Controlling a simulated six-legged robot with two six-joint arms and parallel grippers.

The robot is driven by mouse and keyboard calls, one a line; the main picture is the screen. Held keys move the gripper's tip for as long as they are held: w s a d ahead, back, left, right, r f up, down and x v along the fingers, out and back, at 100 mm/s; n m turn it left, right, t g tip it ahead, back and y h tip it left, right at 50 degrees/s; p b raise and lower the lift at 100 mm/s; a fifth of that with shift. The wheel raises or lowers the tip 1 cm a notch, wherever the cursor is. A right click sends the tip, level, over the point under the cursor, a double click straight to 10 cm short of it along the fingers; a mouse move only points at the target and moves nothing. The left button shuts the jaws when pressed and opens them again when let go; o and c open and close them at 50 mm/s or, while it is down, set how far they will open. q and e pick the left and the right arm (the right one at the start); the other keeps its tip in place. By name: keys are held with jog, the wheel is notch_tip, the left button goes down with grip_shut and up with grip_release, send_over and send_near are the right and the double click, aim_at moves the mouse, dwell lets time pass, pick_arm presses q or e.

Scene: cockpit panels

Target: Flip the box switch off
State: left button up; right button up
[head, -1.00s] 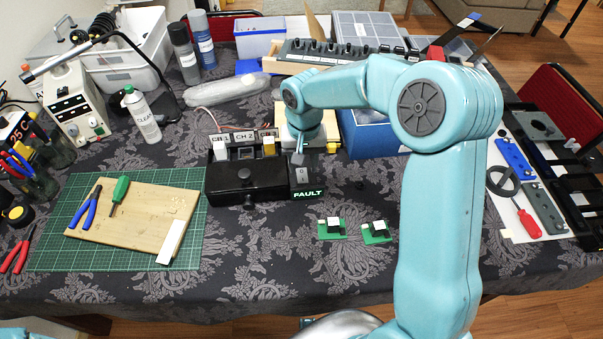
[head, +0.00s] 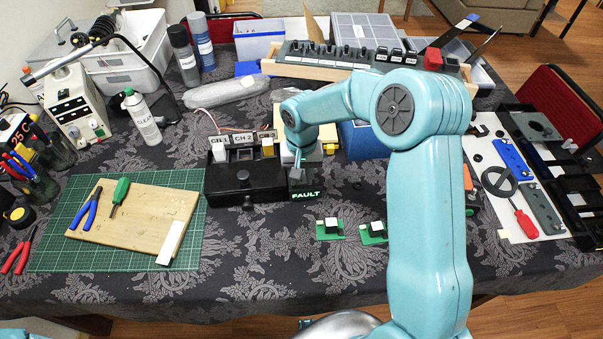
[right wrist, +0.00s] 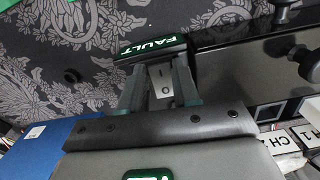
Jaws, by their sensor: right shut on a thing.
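The box switch is a light grey rocker (right wrist: 160,85) marked I and O, on a small dark box with a green-white FAULT label (head: 306,195) in the head view. The label also shows in the right wrist view (right wrist: 152,47). My right gripper (right wrist: 160,88) points down over this box, with one finger on each side of the rocker, shut on it. In the head view, my right gripper (head: 297,172) hides the rocker and the top of the box. My left gripper is not in view.
A black box (head: 240,183) with CH 1 and CH 2 labels stands directly left of the switch box. A blue box (head: 358,140) is behind my right arm. Two small green boards (head: 330,231) lie in front on the cloth. A cutting mat (head: 55,225) lies at left.

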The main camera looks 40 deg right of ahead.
jog(key=p, duration=0.1)
jog(key=r+g+p, duration=0.1)
jog(key=shift+w+d+y+p, duration=0.15)
jog(key=shift+w+y+p, duration=0.15)
jog(key=shift+y, duration=0.1)
jog(key=shift+w+f+g+p, duration=0.1)
jog(key=shift+f+g+p, duration=0.2)
jog(key=shift+g, duration=0.3)
jog(key=o, duration=0.8)
jog(key=shift+c, duration=0.2)
jog(key=v, duration=1.6)
jog(key=shift+d, duration=0.4)
jog(key=shift+r, duration=0.15)
